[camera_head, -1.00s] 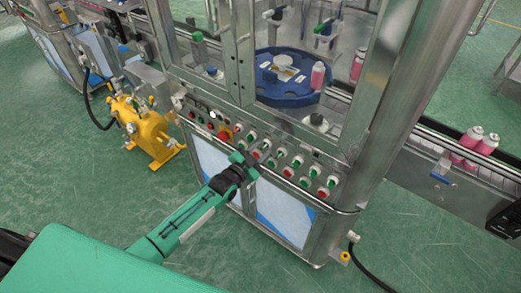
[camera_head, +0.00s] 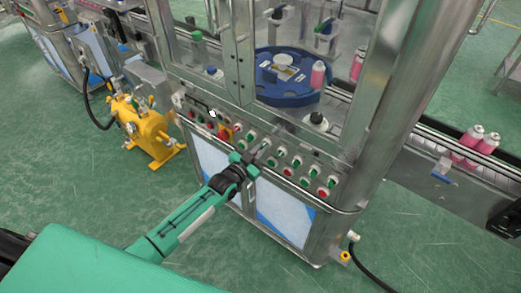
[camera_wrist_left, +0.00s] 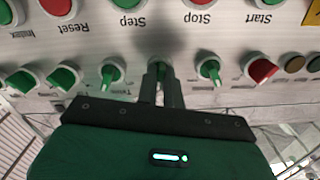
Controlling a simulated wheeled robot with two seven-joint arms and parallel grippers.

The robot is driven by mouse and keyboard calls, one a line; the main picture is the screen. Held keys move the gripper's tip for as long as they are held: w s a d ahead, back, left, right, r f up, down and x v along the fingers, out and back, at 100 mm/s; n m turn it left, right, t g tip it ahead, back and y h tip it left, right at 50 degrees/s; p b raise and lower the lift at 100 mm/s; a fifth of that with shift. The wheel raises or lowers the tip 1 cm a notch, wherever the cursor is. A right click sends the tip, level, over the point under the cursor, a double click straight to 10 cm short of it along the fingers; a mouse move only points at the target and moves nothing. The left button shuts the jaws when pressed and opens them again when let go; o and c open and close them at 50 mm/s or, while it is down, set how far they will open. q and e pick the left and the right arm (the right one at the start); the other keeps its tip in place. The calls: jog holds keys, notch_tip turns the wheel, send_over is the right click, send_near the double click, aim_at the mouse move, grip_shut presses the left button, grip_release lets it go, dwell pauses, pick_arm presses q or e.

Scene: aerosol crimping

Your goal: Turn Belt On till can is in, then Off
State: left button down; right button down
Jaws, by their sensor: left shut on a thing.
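My left gripper (camera_head: 259,150) is at the control panel (camera_head: 225,128) on the front of the machine. In the left wrist view its fingers (camera_wrist_left: 162,82) are shut on a green switch knob, mostly hidden between them; its label is covered. Similar green knobs stand on either side, one to the left (camera_wrist_left: 112,73) and one to the right (camera_wrist_left: 210,71). A pink can (camera_head: 318,74) stands upright at the right of the blue turntable (camera_head: 285,98) behind the frame. More pink cans (camera_head: 467,143) stand on the conveyor (camera_head: 450,158) at the right. My right gripper is out of view.
A red button labelled Stop (camera_wrist_left: 201,4) and a green one labelled Step (camera_wrist_left: 128,3) sit close to the fingers. A red knob (camera_wrist_left: 262,70) is further right. A handrail (camera_head: 335,208) runs below the panel. A yellow pump (camera_head: 145,130) stands on the floor at left.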

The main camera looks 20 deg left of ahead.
pick_arm(q)
jog(key=shift+n+b, duration=0.7)
jog(key=shift+n, duration=3.5)
jog(key=c, duration=1.5)
grip_release()
jog(key=shift+c, duration=0.2)
jog(key=shift+s, duration=0.1)
